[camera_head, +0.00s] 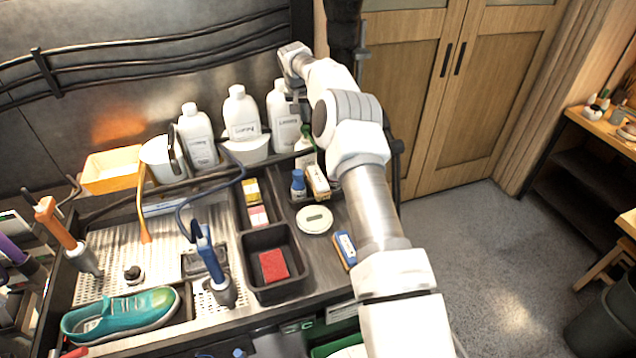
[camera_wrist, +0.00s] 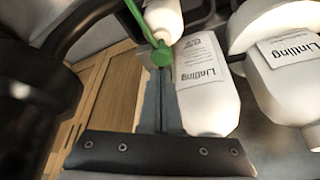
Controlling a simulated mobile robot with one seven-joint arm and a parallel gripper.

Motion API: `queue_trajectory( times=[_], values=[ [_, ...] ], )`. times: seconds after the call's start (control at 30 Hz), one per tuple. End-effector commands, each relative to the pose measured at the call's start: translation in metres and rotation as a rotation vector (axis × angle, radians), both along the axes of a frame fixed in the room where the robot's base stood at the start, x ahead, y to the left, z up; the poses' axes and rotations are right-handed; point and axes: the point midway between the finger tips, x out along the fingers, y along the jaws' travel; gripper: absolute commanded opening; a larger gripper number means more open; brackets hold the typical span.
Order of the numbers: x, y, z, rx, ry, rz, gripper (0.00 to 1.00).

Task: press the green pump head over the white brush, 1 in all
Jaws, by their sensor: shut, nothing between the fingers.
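The green pump head (camera_wrist: 160,56) tops a white bottle (camera_wrist: 164,18) in the wrist view, and its green spout runs up and left. In the head view this pump bottle (camera_head: 305,146) stands at the back of the bench, partly hidden by my arm. My gripper (camera_wrist: 161,82) is shut and empty, its fingertips right by the pump head; I cannot tell whether they touch. It also shows in the head view (camera_head: 294,108). A wooden brush with pale bristles (camera_head: 318,180), seemingly the white brush, lies in front of the pump bottle, beside a small blue bottle (camera_head: 298,184).
Large white labelled bottles (camera_head: 241,115) stand left of my gripper; one (camera_wrist: 207,85) is very close in the wrist view. A black tray (camera_head: 272,290) holds a red sponge (camera_head: 273,265). A teal sneaker (camera_head: 122,315) lies front left. A white round lid (camera_head: 314,219) lies nearby.

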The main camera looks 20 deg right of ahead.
Motion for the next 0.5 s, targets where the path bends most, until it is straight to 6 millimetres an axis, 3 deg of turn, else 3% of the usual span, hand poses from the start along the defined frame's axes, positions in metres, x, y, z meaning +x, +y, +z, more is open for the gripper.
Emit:
queue_trajectory(
  times=[0.5],
  values=[
    [0.0,0.0,-0.014,-0.001,0.0,0.0,0.0]
  ],
)
